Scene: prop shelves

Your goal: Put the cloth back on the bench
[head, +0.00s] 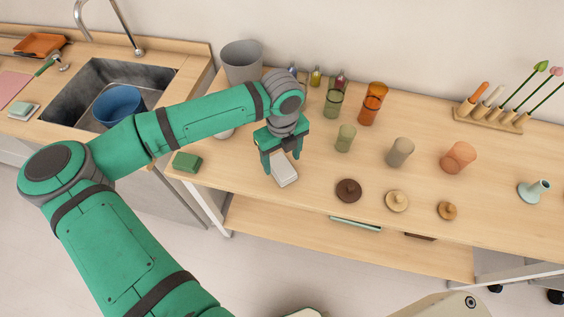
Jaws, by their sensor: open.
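A small pale grey-white folded block (285,173), which looks like the folded cloth, is at the front left part of the wooden bench (310,200). My gripper (281,165) is open and points down right over it, with one finger to each side. The fingers and palm hide the back part of the cloth. I cannot tell whether the fingers touch it or whether it rests fully on the bench top.
A green block (187,161) lies left of the cloth. Brown lid (348,190), tan lid (397,200) and several cups, such as a green one (345,138), stand to the right. A grey bucket (241,62) is behind my arm. A sink (85,88) is at left.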

